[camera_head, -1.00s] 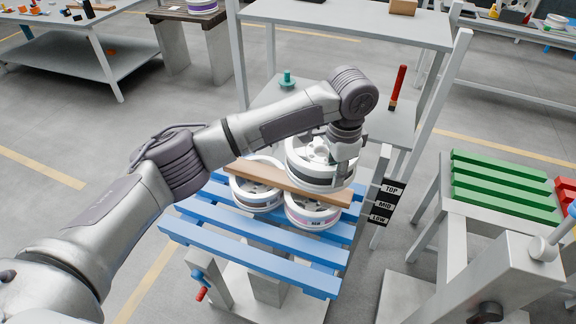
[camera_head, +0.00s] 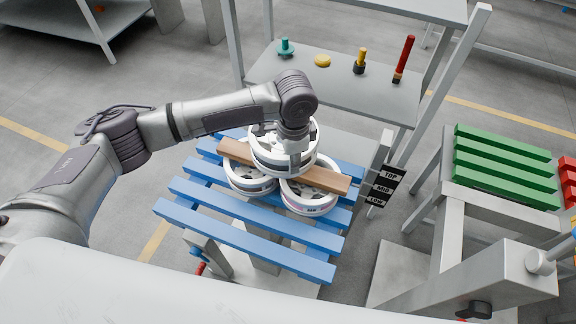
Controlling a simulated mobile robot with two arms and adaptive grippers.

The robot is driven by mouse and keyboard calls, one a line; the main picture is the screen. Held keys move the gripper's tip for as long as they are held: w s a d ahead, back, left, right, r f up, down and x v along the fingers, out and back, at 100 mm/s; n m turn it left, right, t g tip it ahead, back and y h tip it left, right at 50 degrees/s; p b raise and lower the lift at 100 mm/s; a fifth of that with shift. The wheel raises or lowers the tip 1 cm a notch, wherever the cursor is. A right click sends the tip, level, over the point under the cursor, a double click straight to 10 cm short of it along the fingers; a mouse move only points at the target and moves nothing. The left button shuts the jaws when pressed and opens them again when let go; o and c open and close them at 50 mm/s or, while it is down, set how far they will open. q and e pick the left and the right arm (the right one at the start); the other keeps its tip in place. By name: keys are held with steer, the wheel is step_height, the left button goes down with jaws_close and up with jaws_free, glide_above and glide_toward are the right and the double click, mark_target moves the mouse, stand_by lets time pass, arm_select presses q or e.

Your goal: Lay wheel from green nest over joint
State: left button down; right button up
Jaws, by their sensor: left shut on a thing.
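My left gripper (camera_head: 294,160) comes down from the arm's dark wrist and is shut on the near rim of a white wheel with a dark band (camera_head: 265,157). That wheel is level, above a wooden plank and two lower wheels. The lower left wheel (camera_head: 247,184) and lower right wheel (camera_head: 309,201) lie side by side on blue slats (camera_head: 232,228). The plank (camera_head: 323,179) lies across them. The held wheel covers the place where they meet, so I cannot tell whether it touches the plank. The green slatted nest (camera_head: 503,172) at right is empty. My right gripper is out of view.
A TOP/MID/LOW sign (camera_head: 385,187) stands on a post right of the slats. A grey shelf (camera_head: 335,90) behind holds a teal piece, a yellow disc, a yellow-topped tool and a red-handled brush. A grey metal stand (camera_head: 465,290) fills the lower right.

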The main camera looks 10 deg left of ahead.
mark_target(288, 177)
arm_select(q)
steer(key=shift+s+a+f, duration=0.2)
steer(key=shift+s+a, duration=0.05)
steer(key=shift+a, duration=0.15)
steer(key=shift+f+p, duration=0.3)
steer(key=shift+f, duration=0.05)
step_height(288, 177, down, 3)
steer(key=shift+p, duration=0.5)
steer(key=shift+f, duration=0.15)
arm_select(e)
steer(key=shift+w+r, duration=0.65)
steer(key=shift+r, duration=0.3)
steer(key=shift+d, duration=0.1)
arm_select(q)
steer(key=c, duration=1.5)
jaws_free()
steer(key=shift+s+f, duration=0.1)
steer(key=shift+f, duration=0.1)
steer(key=o, duration=0.5)
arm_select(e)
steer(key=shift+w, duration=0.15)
